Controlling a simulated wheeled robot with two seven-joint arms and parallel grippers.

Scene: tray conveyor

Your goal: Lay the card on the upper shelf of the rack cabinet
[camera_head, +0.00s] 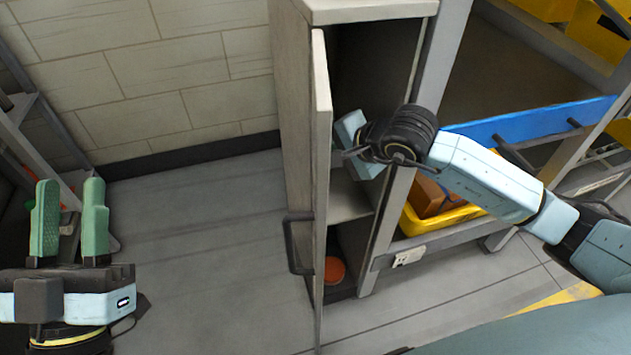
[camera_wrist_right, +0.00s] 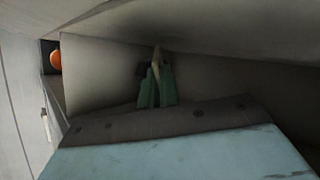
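The rack cabinet (camera_head: 296,130) stands in the middle of the head view with its door (camera_head: 321,150) open. A shelf (camera_head: 349,203) shows inside it. My right arm reaches in from the right, and its gripper end is inside the cabinet opening, with the fingers hidden in the head view. In the right wrist view the right gripper's green fingers (camera_wrist_right: 156,85) are close together on a thin pale piece, seemingly the card (camera_wrist_right: 157,58) seen edge-on. My left gripper (camera_head: 70,205) is open and empty at the far left, above the floor.
An orange round object (camera_head: 334,270) lies in the cabinet's lower compartment. The door's dark handle (camera_head: 292,245) sticks out to the left. Right of the cabinet, a frame holds a yellow bin (camera_head: 440,222) with a brown item. The floor left of the cabinet is clear.

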